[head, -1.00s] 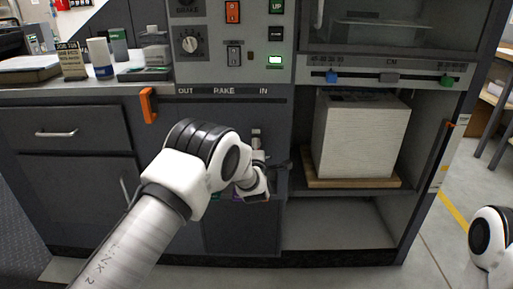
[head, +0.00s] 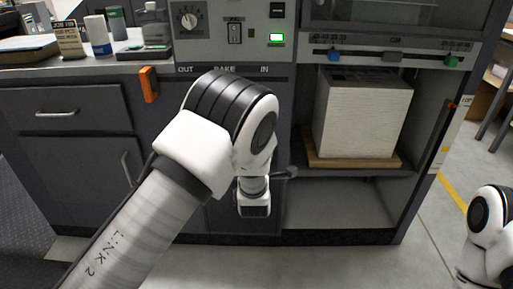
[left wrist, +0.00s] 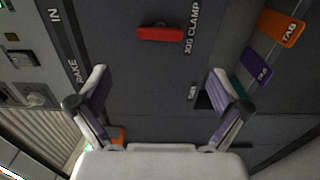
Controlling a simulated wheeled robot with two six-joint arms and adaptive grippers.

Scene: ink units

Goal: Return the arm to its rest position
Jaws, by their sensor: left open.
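My left arm (head: 185,150) reaches in from the lower left in the head view, bent at a white and black joint, with its wrist (head: 255,200) hanging down in front of the dark cabinet. The fingers are hidden in that view. In the left wrist view my left gripper (left wrist: 158,92) is open with nothing between its two fingers. It faces the dark panel, apart from the red JOG CLAMP part (left wrist: 160,33). Part of my right arm (head: 488,235) shows at the right edge; its gripper is out of view.
A pale block-like stack (head: 362,118) sits on a wooden board (head: 365,162) in the open bay. An orange handle (head: 149,85) sticks out at the left. The wrist view shows an orange tab (left wrist: 281,28) and a purple tab (left wrist: 257,65).

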